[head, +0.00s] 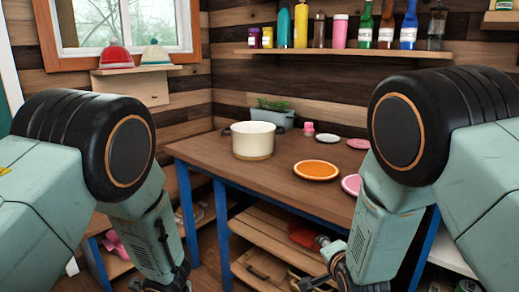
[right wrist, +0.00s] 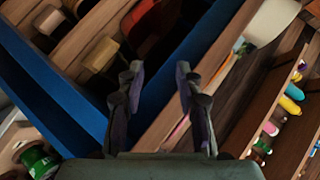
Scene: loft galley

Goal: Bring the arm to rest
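In the head view my left arm comes in from the left and hangs down. Its gripper (head: 160,284) is at the bottom edge, mostly cut off, so its fingers cannot be judged. My right gripper (head: 325,270) hangs low in front of the table's lower shelf. In the right wrist view its two fingers (right wrist: 158,95) stand apart with nothing between them. Both grippers are below the level of the tabletop.
A brown table (head: 225,162) with blue legs stands ahead. A slatted shelf (head: 262,238) lies beneath. Bottles line the wall shelf (head: 350,53).

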